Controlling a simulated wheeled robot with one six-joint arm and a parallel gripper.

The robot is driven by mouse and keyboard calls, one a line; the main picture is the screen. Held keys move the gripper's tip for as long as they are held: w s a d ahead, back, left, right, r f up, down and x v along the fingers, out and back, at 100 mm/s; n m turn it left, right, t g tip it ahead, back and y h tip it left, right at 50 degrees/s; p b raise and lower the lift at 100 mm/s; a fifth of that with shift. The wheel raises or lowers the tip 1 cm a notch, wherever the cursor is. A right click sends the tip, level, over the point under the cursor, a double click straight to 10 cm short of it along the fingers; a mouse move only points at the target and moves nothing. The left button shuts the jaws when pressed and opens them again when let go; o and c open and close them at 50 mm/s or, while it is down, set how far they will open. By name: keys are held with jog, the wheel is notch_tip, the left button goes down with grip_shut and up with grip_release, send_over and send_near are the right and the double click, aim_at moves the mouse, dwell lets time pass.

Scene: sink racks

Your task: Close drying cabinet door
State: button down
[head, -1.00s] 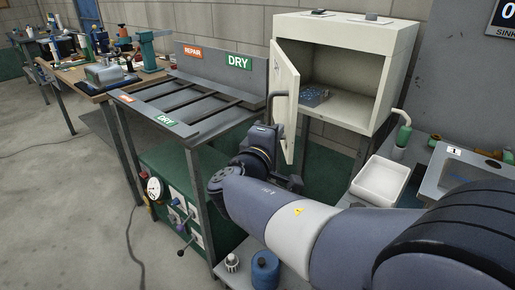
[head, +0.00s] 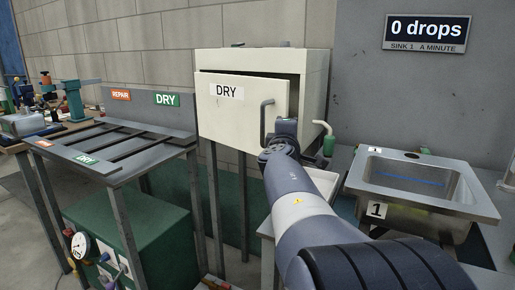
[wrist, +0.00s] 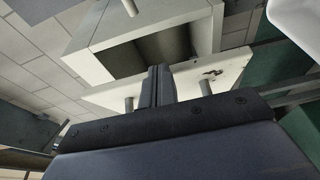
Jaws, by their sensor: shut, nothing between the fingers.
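The drying cabinet (head: 318,92) is a cream box on legs against the block wall. Its door (head: 225,112), labelled DRY, is hinged on the left and stands ajar, with a dark gap along the top and right. A grey bar handle (head: 264,122) is near its free edge. My gripper (head: 287,127) is at the door's free edge, just right of the handle. In the wrist view my shut, empty fingers (wrist: 158,84) overlap the door (wrist: 224,80), with the cabinet's dark opening beyond. I cannot tell whether they touch the door.
A sink (head: 425,190) is at the right, below a "0 drops" sign (head: 427,33). A slatted rack table (head: 120,150) with REPAIR and DRY labels is left of the cabinet. A green pipe fitting (head: 329,146) is close to the cabinet's right side.

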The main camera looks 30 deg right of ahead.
jog(key=shift+w+d+b, duration=0.2)
jog(key=shift+w+d, duration=0.1)
jog(key=shift+d, duration=0.55)
jog(key=shift+w+d+b, duration=0.2)
jog(key=shift+w+d, duration=0.05)
jog(key=shift+d, duration=0.65)
jog(key=shift+w+d+b, duration=0.2)
jog(key=shift+w+d, duration=0.1)
jog(key=shift+d, duration=0.55)
jog(key=v, duration=1)
jog(key=shift+s+a, duration=0.3)
jog(key=x, duration=1)
jog(key=shift+w+d, duration=0.2)
jog(key=shift+w, duration=0.05)
